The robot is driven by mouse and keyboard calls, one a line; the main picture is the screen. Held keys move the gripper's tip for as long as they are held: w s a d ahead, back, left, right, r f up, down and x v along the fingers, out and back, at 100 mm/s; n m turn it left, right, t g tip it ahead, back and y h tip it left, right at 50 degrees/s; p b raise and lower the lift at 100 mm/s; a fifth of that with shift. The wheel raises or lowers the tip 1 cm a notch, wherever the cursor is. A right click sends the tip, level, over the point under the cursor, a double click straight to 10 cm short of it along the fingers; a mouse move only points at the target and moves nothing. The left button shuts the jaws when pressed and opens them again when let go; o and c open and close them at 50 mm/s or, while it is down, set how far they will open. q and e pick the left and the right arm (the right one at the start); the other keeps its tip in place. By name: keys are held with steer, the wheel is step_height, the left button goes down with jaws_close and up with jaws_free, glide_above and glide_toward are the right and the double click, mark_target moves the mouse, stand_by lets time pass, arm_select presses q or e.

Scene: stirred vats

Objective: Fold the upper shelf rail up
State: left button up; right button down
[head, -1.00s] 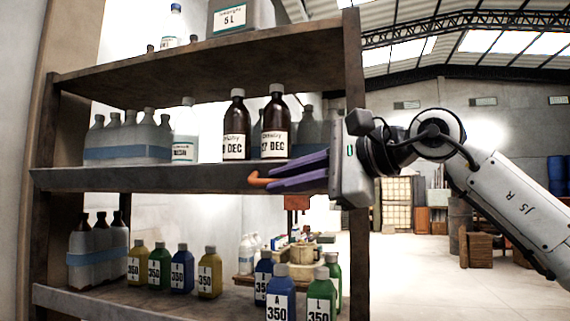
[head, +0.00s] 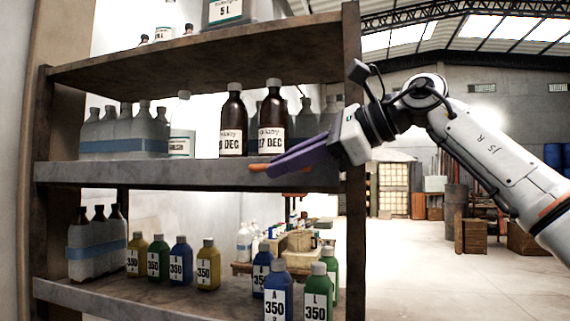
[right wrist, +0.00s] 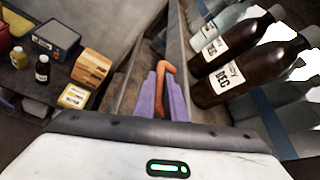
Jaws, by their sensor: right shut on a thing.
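The upper shelf rail (head: 140,174) is a long grey bar along the front of the middle shelf, below the brown bottles. I cannot tell its exact fold angle. An orange hooked handle (right wrist: 161,85) sits at its right part. My right gripper (head: 275,168) has purple fingers and reaches in from the right in front of the rail. It is shut on the orange handle, whose tip (head: 259,168) shows past the fingers. In the right wrist view the fingers (right wrist: 165,100) lie on both sides of the handle. My left gripper is not in view.
Two brown bottles (head: 232,125) and several grey bottles (head: 125,130) stand on the shelf close behind the rail. Blue, green and yellow bottles (head: 181,262) stand on the shelf below. A wooden post (head: 354,220) stands beside the gripper. The floor to the right is open.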

stand_by(0.3)
steer(key=c, duration=2.1)
jaws_free()
steer(key=shift+w, duration=0.1)
steer(key=shift+s+d+r, duration=0.15)
steer(key=shift+s+d, duration=0.1)
steer(key=shift+d, duration=0.2)
steer(key=b+v, duration=0.1)
steer(key=v, duration=0.8)
steer(key=shift+s+d+r, duration=0.1)
steer(key=shift+s, duration=0.05)
